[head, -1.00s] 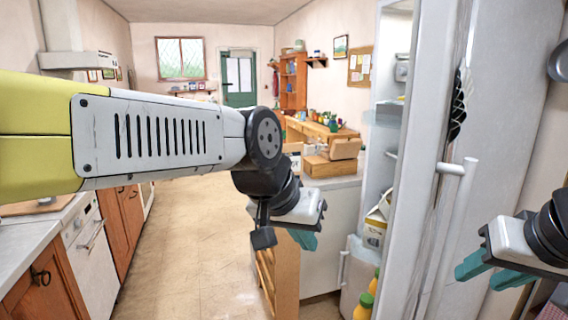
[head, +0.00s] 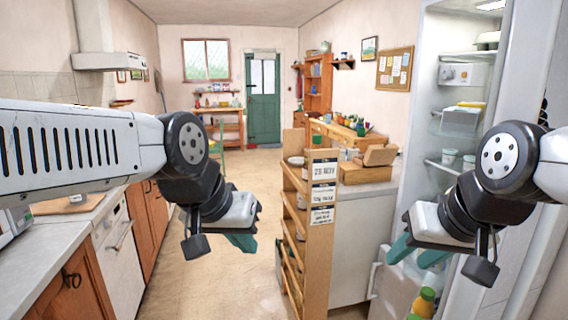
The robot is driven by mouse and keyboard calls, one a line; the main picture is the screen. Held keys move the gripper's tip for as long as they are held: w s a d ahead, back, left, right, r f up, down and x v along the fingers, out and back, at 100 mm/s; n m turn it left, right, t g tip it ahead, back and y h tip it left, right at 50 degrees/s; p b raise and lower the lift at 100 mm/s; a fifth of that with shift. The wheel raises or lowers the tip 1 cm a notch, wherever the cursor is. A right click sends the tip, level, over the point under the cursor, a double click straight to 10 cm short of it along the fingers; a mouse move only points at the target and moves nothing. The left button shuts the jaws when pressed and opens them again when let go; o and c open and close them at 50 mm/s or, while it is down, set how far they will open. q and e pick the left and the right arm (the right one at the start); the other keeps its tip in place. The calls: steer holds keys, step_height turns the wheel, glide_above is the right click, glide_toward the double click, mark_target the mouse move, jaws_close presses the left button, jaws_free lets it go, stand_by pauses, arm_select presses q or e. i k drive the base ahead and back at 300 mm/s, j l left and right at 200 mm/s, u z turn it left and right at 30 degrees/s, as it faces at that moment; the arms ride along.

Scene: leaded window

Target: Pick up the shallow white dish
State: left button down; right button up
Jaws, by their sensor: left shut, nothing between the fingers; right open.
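I cannot identify the shallow white dish for certain. A pale, low dish-like item (head: 487,39) sits on the top shelf inside the open fridge, small and partly cut off by the fridge's side. Another pale, low bowl (head: 297,160) sits at the top of the narrow wooden rack. My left gripper (head: 242,242) is shut and empty, in front and to the left of the rack. My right gripper (head: 402,248) is open and empty in front of the fridge's lower part, apart from both pale items.
The narrow wooden rack (head: 322,240) with paper labels stands between my grippers. The fridge (head: 438,100) stands open at the right, with several tubs and bottles inside. A counter (head: 60,228) runs along the left. The floor (head: 235,290) left of the rack is clear.

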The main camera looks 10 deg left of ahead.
mark_target(296, 161)
steer(key=i+u, duration=0.1)
steer(key=u, duration=0.15)
steer(key=i+j, duration=0.45)
steer(key=i, duration=0.25)
steer(key=i+j+z, duration=0.1)
steer(key=i+j, duration=0.35)
steer(key=i, duration=0.2)
steer(key=i+j, duration=0.5)
steer(key=i, duration=0.2)
steer(key=l+z, duration=0.05)
